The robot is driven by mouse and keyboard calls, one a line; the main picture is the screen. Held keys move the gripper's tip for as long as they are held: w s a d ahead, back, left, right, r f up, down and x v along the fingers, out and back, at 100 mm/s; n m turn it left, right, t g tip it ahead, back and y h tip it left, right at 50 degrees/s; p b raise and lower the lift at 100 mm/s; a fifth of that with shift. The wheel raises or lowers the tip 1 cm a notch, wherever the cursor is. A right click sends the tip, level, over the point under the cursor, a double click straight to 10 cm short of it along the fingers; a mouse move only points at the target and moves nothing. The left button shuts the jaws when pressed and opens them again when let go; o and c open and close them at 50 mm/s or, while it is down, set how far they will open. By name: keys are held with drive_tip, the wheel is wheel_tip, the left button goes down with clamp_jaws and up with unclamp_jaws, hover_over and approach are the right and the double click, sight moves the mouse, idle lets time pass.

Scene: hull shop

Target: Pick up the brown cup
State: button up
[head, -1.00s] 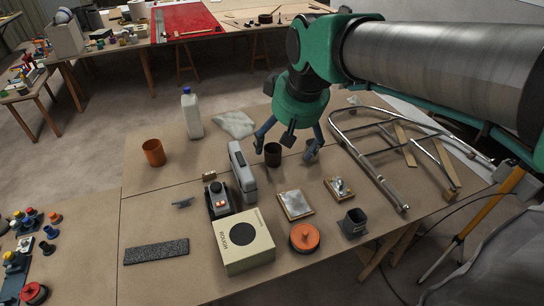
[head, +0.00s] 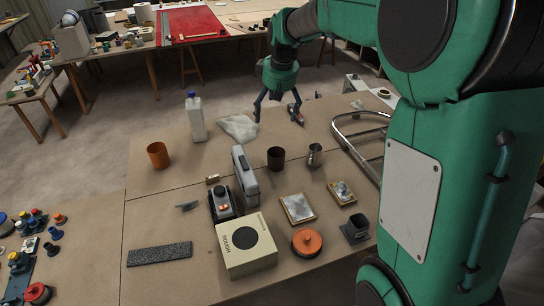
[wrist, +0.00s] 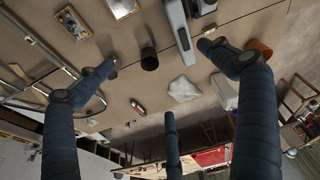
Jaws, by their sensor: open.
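The brown cup (head: 276,158) is dark and stands upright on the table, right of the grey upright case. It also shows in the wrist view (wrist: 149,59), upper middle, between the spread fingers in the picture. My gripper (head: 278,112) is open and empty. In the head view it appears beyond the cup, toward the table's far edge, and apart from it. Its dark blue fingers also reach into the wrist view (wrist: 157,58). An orange-brown cup (head: 157,154) stands farther left, partly behind a finger in the wrist view (wrist: 260,48).
A metal cup (head: 315,155) stands just right of the brown cup. The grey case (head: 245,176) is close on its left. A tubular metal frame (head: 358,150) is at right. A box (head: 246,245) is nearer.

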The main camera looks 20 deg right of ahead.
drive_tip(key=w+d+f+n+g, duration=0.1)
drive_tip(key=w+d+f, duration=0.2)
drive_tip(key=w+f, duration=0.4)
drive_tip(key=w+d+f, duration=0.3)
drive_tip(key=w+f, duration=0.4)
drive_tip(key=n+p, duration=0.1)
drive_tip(key=n, duration=0.1)
approach(277, 151)
drive_tip(key=s+r, duration=0.3)
drive_tip(key=shift+a+f+g+y, duration=0.2)
drive_tip(key=shift+a+g+y, duration=0.1)
drive_tip(key=shift+a+g, duration=0.15)
drive_tip(key=shift+s, duration=0.1)
drive_tip(key=f, duration=0.5)
drive_tip(key=w+f, duration=0.1)
drive_tip(key=f, duration=0.2)
drive_tip(key=shift+a+f, duration=0.2)
drive_tip(key=shift+a, duration=0.15)
drive_tip(key=shift+w+a+f+b, duration=0.1)
drive_tip(key=shift+f+b, duration=0.15)
drive_tip(key=shift+f, duration=1.1)
drive_tip(key=shift+a+f+b, duration=0.15)
drive_tip(key=shift+f+b, duration=0.05)
drive_tip(key=shift+f, duration=1.1)
